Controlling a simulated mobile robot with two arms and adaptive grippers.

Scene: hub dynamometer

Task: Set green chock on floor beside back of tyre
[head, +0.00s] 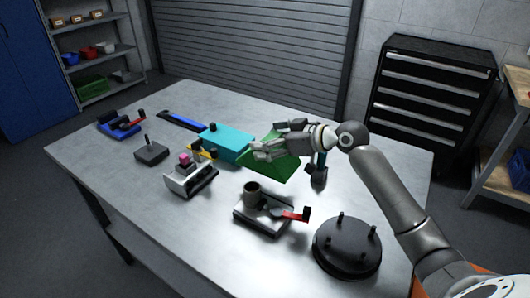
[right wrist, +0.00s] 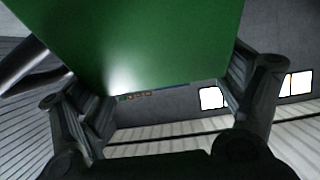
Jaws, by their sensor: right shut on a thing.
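The green chock (head: 283,167) is a wedge-shaped block held above the metal table in the head view. My right gripper (head: 263,148) is shut on it, with the arm coming in from the right. In the right wrist view the green chock (right wrist: 165,40) fills the upper middle, between the two fingers of my right gripper (right wrist: 165,105). The fingers hide part of the chock in the head view. No tyre shows in either view. My left gripper is not in view.
The metal table (head: 120,190) carries a teal box (head: 226,141), a fixture with a red lever (head: 265,215), a black round plate with pegs (head: 347,246) and several other fixtures. A black drawer cabinet (head: 425,95) stands behind right. Dark floor (head: 40,215) shows at left.

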